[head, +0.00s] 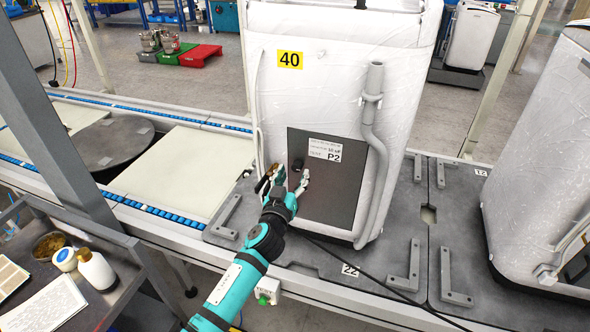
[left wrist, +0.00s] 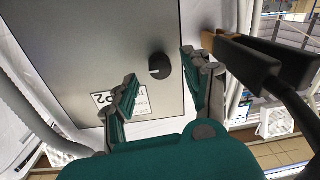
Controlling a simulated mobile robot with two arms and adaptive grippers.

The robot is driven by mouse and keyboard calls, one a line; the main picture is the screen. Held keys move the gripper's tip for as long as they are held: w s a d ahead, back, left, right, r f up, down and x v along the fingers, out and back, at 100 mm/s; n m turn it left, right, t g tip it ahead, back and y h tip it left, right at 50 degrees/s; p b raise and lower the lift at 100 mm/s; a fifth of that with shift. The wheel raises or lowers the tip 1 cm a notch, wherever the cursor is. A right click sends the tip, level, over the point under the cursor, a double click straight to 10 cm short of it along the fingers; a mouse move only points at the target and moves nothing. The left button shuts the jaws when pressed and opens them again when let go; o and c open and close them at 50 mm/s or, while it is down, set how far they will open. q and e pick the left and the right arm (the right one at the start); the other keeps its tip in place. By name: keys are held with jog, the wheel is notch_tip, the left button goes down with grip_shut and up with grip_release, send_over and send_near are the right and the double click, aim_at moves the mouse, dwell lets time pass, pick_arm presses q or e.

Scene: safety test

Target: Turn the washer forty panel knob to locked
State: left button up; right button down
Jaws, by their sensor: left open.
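The white washer (head: 340,60) carries a yellow label with 40 (head: 290,60). Its dark grey panel (head: 335,205) has a white P2 sticker (head: 324,151) and a small black knob (head: 298,164). My left gripper (head: 288,181) is open, close to the panel and just below the knob. In the left wrist view the round knob (left wrist: 160,66) shows between and beyond the two open fingers (left wrist: 160,76), with a short pale mark on its face. I cannot tell whether a finger touches it. My right gripper is not in view.
A grey pipe (head: 378,165) runs down right of the panel. Grey brackets (head: 226,215) stand on the line. Another washer (head: 545,150) stands at right.

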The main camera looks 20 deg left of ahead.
pick_arm(q)
jog(key=shift+w, duration=1.15)
grip_shut()
